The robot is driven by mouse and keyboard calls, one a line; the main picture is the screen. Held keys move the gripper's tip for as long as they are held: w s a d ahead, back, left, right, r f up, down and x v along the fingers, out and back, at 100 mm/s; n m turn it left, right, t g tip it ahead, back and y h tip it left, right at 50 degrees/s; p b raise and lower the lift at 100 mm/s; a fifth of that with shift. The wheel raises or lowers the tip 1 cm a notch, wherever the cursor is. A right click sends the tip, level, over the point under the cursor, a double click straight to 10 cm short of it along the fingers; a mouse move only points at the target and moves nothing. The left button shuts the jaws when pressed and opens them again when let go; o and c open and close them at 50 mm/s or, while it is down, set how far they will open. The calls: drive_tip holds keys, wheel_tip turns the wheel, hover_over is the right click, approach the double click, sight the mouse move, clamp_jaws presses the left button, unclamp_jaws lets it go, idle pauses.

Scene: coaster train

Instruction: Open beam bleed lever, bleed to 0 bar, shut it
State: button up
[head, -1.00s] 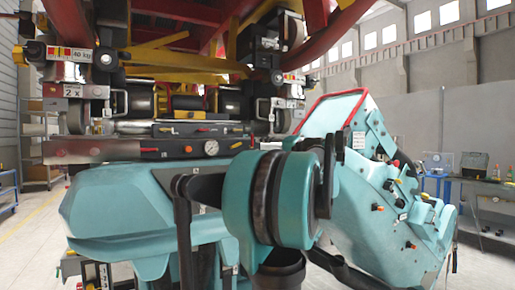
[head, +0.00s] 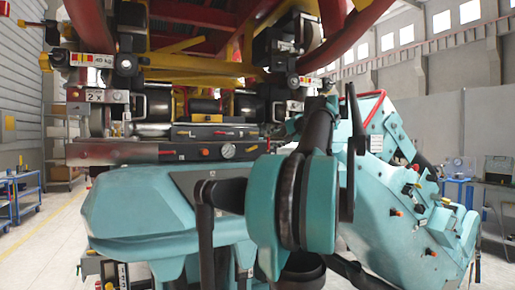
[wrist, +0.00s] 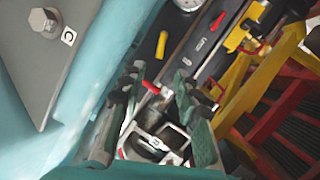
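The dark beam (head: 140,153) under the coaster train carries a round white gauge (head: 227,150) and small levers. A red lever (head: 168,153) sits left of the gauge, and a yellow lever (head: 183,132) is on the bar above. In the wrist view, a yellow lever (wrist: 161,44), a red lever (wrist: 217,21) and another red handle (wrist: 151,87) show beyond my gripper (wrist: 155,105). The gauge (wrist: 188,3) is cut off at the top edge. My gripper's two fingers are apart with nothing held between them. I cannot tell which lever is the bleed lever, nor read the gauge.
A large teal housing (head: 140,215) stands in front of the beam. A teal console (head: 400,205) with knobs is at the right. The red and yellow train frame (head: 200,60) hangs overhead. Blue carts (head: 20,200) stand at the far left, with open floor beside them.

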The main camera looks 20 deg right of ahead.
sight(255, 147)
drive_tip(key=x, duration=1)
drive_tip(key=shift+w+a, duration=0.1)
drive_tip(key=shift+w, duration=0.1)
drive_tip(key=shift+c, duration=0.2)
clamp_jaws()
